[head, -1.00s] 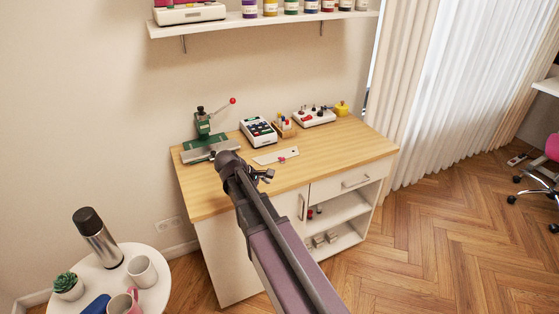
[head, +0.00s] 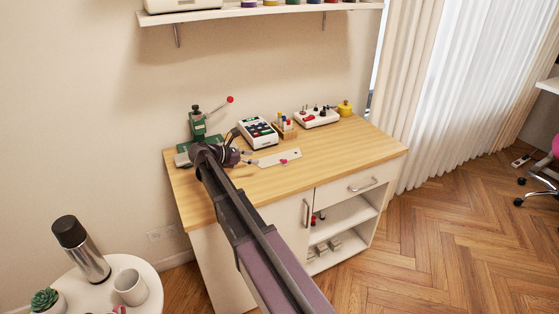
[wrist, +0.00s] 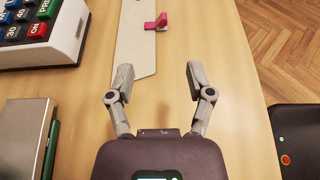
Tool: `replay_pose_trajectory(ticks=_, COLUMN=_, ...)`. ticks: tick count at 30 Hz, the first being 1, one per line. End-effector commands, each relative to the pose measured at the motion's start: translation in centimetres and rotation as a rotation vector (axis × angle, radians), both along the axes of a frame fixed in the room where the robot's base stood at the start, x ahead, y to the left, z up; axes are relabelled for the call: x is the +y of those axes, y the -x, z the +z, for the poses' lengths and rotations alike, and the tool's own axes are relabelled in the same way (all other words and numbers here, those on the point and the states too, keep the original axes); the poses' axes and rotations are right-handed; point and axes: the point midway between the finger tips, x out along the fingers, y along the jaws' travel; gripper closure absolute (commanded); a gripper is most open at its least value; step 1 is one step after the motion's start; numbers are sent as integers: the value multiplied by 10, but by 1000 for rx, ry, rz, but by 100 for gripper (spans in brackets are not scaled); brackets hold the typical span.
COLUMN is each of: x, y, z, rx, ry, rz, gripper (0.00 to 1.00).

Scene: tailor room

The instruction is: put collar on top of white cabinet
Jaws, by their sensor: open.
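The white cabinet (head: 214,250) has a light wooden top and stands against the wall. A flat white strip, which may be the collar (head: 268,160), lies on its top; it also shows in the wrist view (wrist: 136,45). A small pink clip (wrist: 157,22) sits at the strip's right edge. My gripper (head: 249,157) is open and empty, low over the wooden top at the strip's near end. In the wrist view my fingertips (wrist: 158,76) are apart, the left one beside or over the strip's near corner. I cannot tell whether they touch it.
A calculator-like device (head: 258,132) stands behind the strip, with a green press (head: 198,128) to its left. A pen rack (head: 284,126) and a white control box (head: 317,118) stand farther right. The right part of the top is clear. A round side table (head: 143,268) stands at the lower left.

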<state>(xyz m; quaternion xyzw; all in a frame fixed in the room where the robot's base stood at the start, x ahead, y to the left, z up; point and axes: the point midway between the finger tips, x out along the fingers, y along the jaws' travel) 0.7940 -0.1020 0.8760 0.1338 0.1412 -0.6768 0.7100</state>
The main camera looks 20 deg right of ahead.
Motion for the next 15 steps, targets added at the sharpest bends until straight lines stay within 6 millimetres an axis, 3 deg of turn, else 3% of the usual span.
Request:
replay_pose_trajectory(ticks=8, x=-21, y=0, z=-8, rx=-2, ry=-1, rz=-9, gripper=32)
replay_pose_trajectory(ticks=15, x=-54, y=0, z=-22, rx=-1, ry=-1, rz=-11, gripper=32)
